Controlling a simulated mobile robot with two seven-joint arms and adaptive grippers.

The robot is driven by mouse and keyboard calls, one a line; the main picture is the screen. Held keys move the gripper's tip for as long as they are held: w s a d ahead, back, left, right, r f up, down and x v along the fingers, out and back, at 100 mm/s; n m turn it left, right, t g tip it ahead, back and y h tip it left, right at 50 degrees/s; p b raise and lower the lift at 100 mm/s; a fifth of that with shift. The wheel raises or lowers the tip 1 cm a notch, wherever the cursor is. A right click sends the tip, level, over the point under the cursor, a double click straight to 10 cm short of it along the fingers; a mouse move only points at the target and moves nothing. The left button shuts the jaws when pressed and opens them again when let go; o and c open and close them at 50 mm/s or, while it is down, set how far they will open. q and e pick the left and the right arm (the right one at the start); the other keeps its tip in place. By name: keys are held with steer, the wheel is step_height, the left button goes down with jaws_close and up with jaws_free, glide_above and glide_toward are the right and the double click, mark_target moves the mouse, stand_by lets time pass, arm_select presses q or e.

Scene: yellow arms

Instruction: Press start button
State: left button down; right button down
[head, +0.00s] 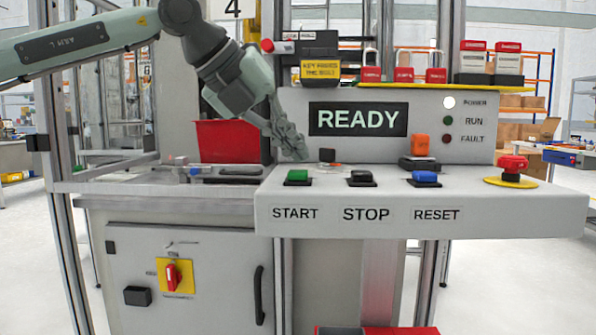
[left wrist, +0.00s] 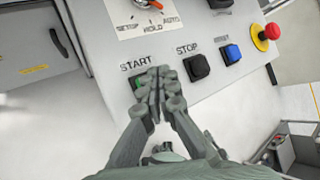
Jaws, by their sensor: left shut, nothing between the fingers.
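The green START button (head: 298,176) sits at the left of the control panel's sloped front (head: 420,212), above the word START. In the left wrist view the START button (left wrist: 137,82) is partly hidden behind my fingertips. My left gripper (head: 298,150) is shut and empty, its fingers pointing down just above and behind the button in the head view. It also shows in the left wrist view (left wrist: 158,80), beside the START label. I cannot tell whether the fingertips touch the button. My right gripper is not in view.
The black STOP button (head: 361,177), blue RESET button (head: 425,178) and red emergency stop (head: 512,167) sit to the right. A READY display (head: 358,119) stands behind, with the white POWER lamp (head: 449,102) lit. A selector switch (head: 327,156) is close to my fingers. A red bin (head: 230,141) stands left.

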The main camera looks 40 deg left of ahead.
mark_target(294, 171)
arm_select(q)
steer(key=shift+f, duration=0.1)
stand_by(0.7)
steer(key=shift+f+b, duration=0.35)
steer(key=shift+b, duration=0.05)
steer(key=shift+f+b, duration=0.5)
stand_by(0.6)
steer(key=shift+r, duration=0.1)
steer(key=shift+r+p, duration=0.7)
steer(key=shift+r, duration=0.1)
step_height(294, 171, up, 5)
steer(key=p, duration=0.4)
steer(key=shift+r, duration=0.1)
stand_by(0.8)
